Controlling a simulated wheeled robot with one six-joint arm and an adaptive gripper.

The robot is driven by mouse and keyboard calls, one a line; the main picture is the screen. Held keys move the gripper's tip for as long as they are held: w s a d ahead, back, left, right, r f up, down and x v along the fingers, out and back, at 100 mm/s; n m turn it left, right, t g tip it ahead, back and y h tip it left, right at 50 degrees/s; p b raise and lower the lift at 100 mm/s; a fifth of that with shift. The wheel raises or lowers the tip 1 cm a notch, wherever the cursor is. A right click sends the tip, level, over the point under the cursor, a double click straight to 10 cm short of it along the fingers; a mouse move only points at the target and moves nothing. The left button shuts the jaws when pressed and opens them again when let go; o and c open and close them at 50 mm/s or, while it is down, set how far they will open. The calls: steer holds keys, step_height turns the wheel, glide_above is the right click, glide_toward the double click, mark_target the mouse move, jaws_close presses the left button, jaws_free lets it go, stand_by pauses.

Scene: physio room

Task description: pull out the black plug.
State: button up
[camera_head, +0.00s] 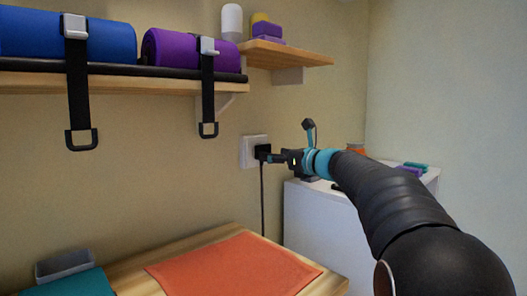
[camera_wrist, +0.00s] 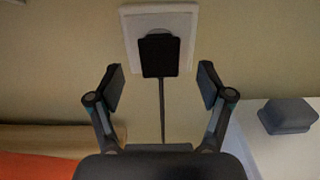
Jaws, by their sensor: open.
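The black plug (camera_wrist: 159,57) sits in a white wall socket (camera_wrist: 184,20), with its dark cord hanging straight down. In the head view the plug (camera_head: 262,150) is at the wall, and the socket (camera_head: 248,153) shows to its left. My gripper (camera_wrist: 160,88) is open, its two fingers spread to the left and right of the plug's line and short of the wall. Nothing is between the fingertips but the view of the plug and cord. In the head view my gripper (camera_head: 275,158) is close to the plug; whether they touch is hard to tell there.
A wooden table (camera_head: 217,238) with an orange towel (camera_head: 236,267) stands below. A white cabinet (camera_head: 312,215) is right of the cord. Above, a shelf (camera_head: 120,84) holds blue and purple rolls, with black straps (camera_head: 207,95) hanging down. The wall around the socket is clear.

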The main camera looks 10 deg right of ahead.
steer(key=shift+p+x, duration=0.9)
steer(key=shift+x, duration=1.3)
jaws_close()
steer(key=shift+b+v, duration=0.65)
steer(key=shift+v, duration=2.35)
